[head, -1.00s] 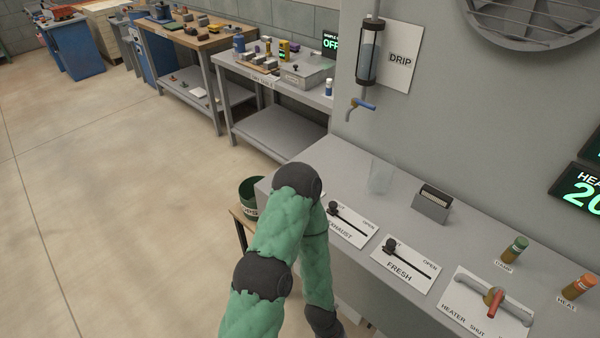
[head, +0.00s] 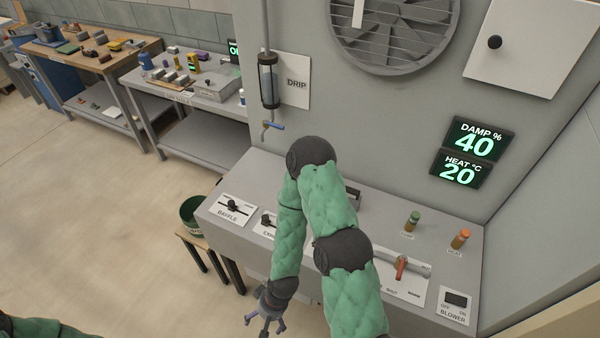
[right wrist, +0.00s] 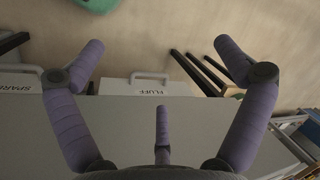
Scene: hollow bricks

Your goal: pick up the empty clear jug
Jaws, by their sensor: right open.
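The clear jug does not show in the head view now; my right arm covers part of the grey bench where it could stand. The right wrist view does not show it either. My right gripper (head: 264,323) hangs low in front of the bench, its fingers spread and empty. In the right wrist view the open gripper (right wrist: 160,48) has nothing between its fingers, only floor and the cabinet front behind. My left gripper is out of view; only a bit of my left arm shows at the bottom left.
The grey bench (head: 245,185) carries slider plates, a red-handled valve (head: 401,266), green (head: 413,221) and orange (head: 460,239) knobs. A drip tap (head: 271,126) hangs above its left end. A green bin (head: 192,215) stands on a stool left of it. Drawers (right wrist: 148,88) face the gripper.

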